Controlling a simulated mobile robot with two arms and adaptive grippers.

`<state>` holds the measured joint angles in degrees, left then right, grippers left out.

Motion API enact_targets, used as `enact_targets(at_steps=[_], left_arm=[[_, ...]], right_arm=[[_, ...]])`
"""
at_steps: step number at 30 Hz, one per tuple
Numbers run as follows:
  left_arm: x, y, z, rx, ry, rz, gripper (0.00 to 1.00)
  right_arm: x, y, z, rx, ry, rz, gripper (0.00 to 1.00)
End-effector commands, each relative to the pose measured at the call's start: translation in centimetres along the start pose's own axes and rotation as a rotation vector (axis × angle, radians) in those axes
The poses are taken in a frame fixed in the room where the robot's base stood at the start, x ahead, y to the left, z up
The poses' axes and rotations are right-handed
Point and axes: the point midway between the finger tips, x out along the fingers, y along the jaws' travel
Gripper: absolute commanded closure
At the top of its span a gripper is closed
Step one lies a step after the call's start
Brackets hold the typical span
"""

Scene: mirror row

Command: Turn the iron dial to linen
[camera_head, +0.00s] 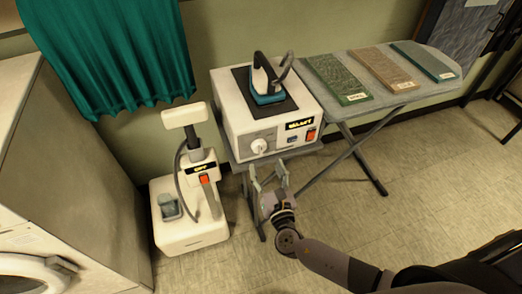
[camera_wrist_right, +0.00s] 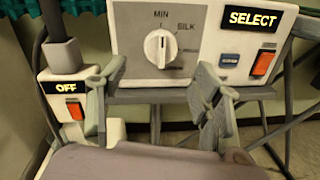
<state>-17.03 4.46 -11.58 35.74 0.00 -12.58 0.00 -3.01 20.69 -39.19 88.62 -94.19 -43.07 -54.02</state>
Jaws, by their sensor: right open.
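The iron dial (camera_head: 259,146) is a round white knob on the front panel of the white iron station (camera_head: 232,108). In the right wrist view the dial (camera_wrist_right: 160,46) sits on a grey patch with the words MIN and SILK; its dark mark appears to point up toward MIN. No linen label is readable. The iron (camera_head: 267,84), teal and dark, stands on top of the station. My right gripper (camera_head: 267,174) is open and empty, in front of and below the dial, apart from it. Its fingers (camera_wrist_right: 157,88) frame the space below the dial. My left gripper is out of view.
A lit SELECT display (camera_wrist_right: 252,18), blue button (camera_wrist_right: 238,60) and red switch (camera_wrist_right: 264,64) are right of the dial. A white steamer (camera_head: 190,232) reading OFF stands left. An ironing board (camera_head: 330,57) with several fabric samples extends right. Floor in front is clear.

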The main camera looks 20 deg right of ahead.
Motion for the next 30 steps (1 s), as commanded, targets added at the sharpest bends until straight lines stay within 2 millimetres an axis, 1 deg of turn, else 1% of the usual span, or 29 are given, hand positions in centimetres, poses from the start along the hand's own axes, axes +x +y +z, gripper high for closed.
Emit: enact_targets(at_steps=[1,6,9,12,16,23,30], left_arm=[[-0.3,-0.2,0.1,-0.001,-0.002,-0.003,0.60],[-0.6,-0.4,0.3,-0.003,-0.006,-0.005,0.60],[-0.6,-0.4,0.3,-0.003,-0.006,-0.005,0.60],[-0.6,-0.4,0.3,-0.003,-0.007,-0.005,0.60],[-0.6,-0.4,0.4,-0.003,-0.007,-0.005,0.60],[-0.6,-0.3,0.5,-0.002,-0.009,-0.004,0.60],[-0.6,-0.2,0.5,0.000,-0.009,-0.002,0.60]], right_arm=[[1.3,0.1,0.3,0.000,-0.003,0.000,0.40],[4.4,0.1,0.1,0.001,-0.001,0.000,0.40],[5.7,0.0,0.0,-0.001,0.000,-0.001,0.40],[6.6,0.0,0.0,0.001,0.001,-0.001,0.40],[7.0,0.0,0.0,0.002,0.001,0.000,0.40],[7.1,0.0,-0.1,0.001,0.001,0.000,0.40],[7.0,0.0,0.0,0.001,0.001,0.000,0.56]])
